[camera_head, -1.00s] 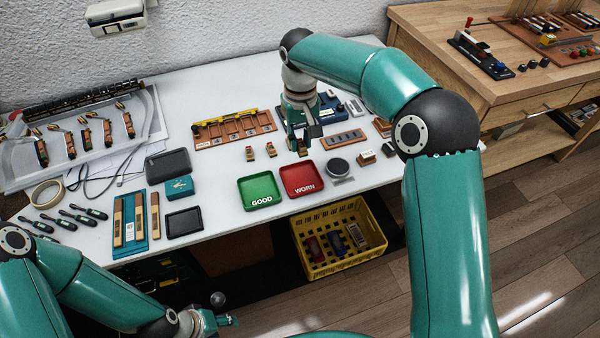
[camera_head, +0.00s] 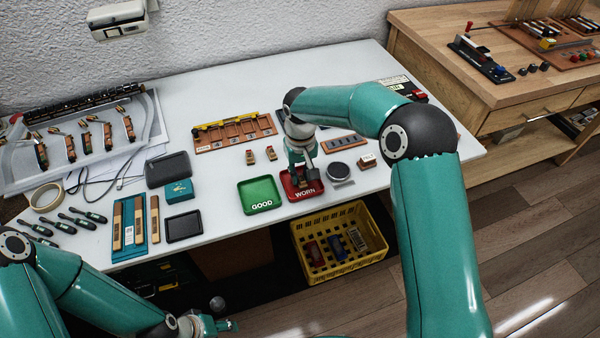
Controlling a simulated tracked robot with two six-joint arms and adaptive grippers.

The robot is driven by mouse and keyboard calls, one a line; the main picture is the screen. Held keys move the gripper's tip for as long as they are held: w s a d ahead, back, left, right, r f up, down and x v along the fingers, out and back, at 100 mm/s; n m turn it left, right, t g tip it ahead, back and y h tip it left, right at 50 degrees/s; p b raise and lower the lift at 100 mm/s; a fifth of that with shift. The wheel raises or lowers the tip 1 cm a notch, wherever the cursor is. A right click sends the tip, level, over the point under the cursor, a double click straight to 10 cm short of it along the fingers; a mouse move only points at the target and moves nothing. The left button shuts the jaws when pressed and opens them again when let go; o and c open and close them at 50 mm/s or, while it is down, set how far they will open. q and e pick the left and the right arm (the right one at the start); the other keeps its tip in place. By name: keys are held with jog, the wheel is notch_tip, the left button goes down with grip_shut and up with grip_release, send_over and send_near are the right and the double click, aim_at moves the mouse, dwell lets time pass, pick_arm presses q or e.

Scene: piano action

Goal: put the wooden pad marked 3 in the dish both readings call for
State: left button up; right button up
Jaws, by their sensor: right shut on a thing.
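My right gripper (camera_head: 306,178) points down over the red dish (camera_head: 295,194) lettered WORN. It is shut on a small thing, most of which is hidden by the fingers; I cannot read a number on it. The green dish (camera_head: 260,195) lettered GOOD stands just left of the red one and looks empty. Two small wooden pads (camera_head: 250,157) (camera_head: 270,153) stand behind the dishes; their marks are too small to read. My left gripper (camera_head: 215,326) hangs low at the bottom, away from the table; its fingers are too unclear to judge.
A round dark-topped gauge (camera_head: 339,170) stands close right of the red dish, with a small labelled block (camera_head: 367,161) beyond. A wooden rack (camera_head: 233,132) with a yellow bar lies behind the pads. A yellow crate (camera_head: 340,240) sits below the table's front edge.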

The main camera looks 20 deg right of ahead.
aim_at(301, 175)
jog(key=shift+f, duration=0.15)
jog(key=o, duration=0.8)
notch_tip(301, 175, up, 12)
jog(key=shift+r, duration=0.2)
dwell(0.4)
